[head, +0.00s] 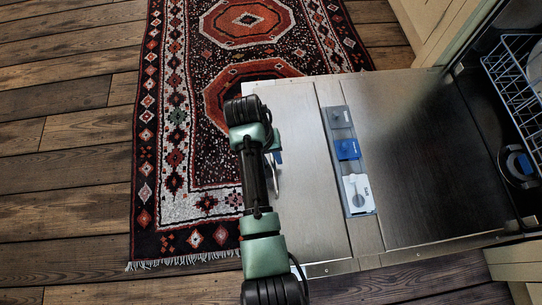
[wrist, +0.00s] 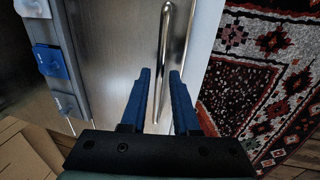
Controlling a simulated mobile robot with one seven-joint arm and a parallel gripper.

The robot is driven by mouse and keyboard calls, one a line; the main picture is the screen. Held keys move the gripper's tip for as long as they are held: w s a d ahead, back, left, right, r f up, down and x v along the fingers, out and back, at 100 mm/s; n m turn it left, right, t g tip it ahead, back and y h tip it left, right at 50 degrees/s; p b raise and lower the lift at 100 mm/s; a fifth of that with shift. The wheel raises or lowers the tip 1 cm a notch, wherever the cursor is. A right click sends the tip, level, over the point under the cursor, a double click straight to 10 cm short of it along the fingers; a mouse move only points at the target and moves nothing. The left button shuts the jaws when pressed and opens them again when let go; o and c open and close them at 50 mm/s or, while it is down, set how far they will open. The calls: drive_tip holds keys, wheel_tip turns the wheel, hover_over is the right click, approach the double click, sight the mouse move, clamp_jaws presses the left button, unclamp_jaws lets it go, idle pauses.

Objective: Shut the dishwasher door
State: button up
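The dishwasher door (head: 420,150) is open, lowered out flat in front of the dishwasher with its steel inner face up. It also shows in the wrist view (wrist: 112,50). A curved metal bar handle (wrist: 164,40) lies near the door's outer end, and part of it shows beside my arm in the head view (head: 275,182). My gripper (wrist: 159,74) is open, its two blue fingers apart. The bar runs down between the fingers in the wrist view; I cannot tell whether they touch it. In the head view my arm mostly hides the gripper.
A detergent dispenser (head: 347,150) is set in the door's inner face. A wire dish rack (head: 515,85) is inside the dishwasher at right. A patterned rug (head: 185,130) lies on the wooden floor (head: 65,160), which is clear at left. Pale cabinet fronts (head: 432,25) flank the dishwasher.

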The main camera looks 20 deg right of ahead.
clamp_jaws()
idle(1.1)
